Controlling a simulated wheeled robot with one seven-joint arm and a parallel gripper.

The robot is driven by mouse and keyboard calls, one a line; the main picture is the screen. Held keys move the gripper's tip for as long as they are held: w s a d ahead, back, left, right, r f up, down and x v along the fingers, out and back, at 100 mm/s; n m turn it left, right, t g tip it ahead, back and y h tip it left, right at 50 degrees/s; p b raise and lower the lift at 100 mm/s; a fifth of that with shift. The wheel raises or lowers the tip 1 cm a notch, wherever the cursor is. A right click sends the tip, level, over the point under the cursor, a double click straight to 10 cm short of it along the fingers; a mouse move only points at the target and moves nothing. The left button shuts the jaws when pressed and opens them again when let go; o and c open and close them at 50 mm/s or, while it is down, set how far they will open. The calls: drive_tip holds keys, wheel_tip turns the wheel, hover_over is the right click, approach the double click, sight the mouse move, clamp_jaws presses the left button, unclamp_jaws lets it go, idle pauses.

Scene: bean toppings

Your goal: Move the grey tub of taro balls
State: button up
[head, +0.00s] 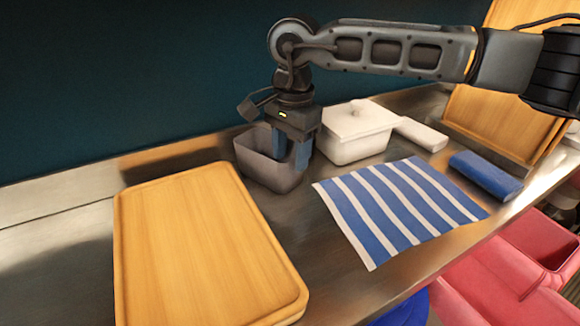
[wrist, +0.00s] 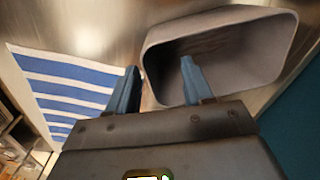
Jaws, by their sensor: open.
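The grey tub (head: 266,173) stands on the metal counter, to the right of a wooden board. In the wrist view its inside (wrist: 245,55) looks dark grey-brown, and I cannot make out any taro balls. My gripper (head: 291,152) points down at the tub's right side with its blue fingers apart. In the wrist view my gripper (wrist: 160,86) has one finger over the tub's opening and the other outside its wall, so the fingers straddle that wall. I cannot tell whether either finger touches it.
A white lidded container (head: 357,140) stands close to the right of the tub. A wooden board (head: 205,245) lies on the left. A blue-striped cloth (head: 400,205) lies flat in front of the container, and a blue rolled item (head: 486,175) lies farther right. A dark wall (head: 120,80) rises behind.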

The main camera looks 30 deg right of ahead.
drive_tip(key=shift+r, duration=1.5)
drive_tip(key=shift+s+a, duration=0.1)
